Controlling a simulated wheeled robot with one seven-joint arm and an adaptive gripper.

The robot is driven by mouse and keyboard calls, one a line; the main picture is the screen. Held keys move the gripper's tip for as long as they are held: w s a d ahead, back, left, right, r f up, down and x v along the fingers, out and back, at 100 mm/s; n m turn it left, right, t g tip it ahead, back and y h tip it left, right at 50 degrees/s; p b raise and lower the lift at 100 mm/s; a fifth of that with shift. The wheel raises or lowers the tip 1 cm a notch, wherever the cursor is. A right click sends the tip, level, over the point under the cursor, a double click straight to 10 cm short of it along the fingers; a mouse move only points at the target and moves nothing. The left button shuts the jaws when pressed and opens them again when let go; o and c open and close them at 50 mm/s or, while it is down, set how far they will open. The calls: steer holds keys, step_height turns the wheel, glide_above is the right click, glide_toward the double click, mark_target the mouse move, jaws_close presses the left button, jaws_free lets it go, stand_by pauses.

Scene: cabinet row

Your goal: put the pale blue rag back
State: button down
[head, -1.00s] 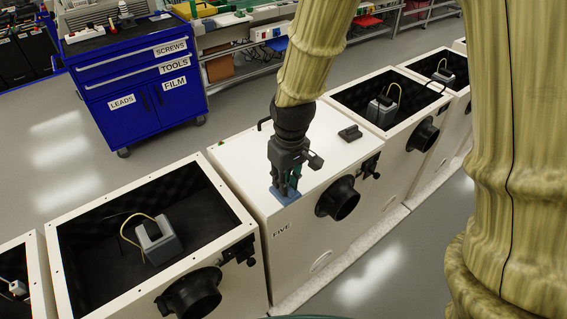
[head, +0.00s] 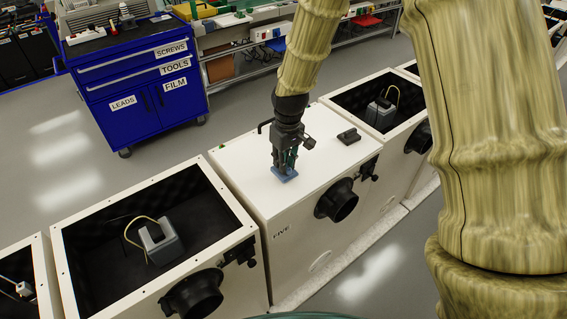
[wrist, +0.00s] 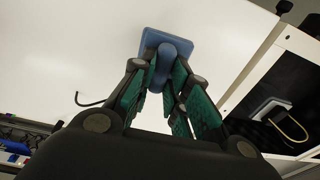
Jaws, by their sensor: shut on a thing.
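The pale blue rag (head: 285,175) is at the white top of the box marked FIVE (head: 260,185), inward from its front edge. In the wrist view the rag (wrist: 168,42) shows a flat squarish blue part with a raised rounded part in the middle. My gripper (head: 284,166) points down over the lid. Its green-padded fingers (wrist: 170,85) are closed around the raised part. The flat part lies against or just above the white surface; I cannot tell which. The fingers hide some of the rag.
A dark handle-like block (head: 348,136) sits on the same lid, right of my gripper. Open black-lined boxes stand left (head: 75,243) and right (head: 385,85), each holding a grey device. A blue cabinet (head: 150,105) stands behind. Most of the lid is clear.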

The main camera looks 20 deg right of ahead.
steer(key=shift+f, duration=0.8)
steer(key=shift+f, duration=0.1)
steer(key=c, duration=1.4)
jaws_free()
steer(key=shift+o, duration=0.2)
step_height(320, 180, up, 12)
steer(key=b, duration=0.1)
steer(key=shift+s+d, duration=0.25)
steer(key=shift+s, duration=0.15)
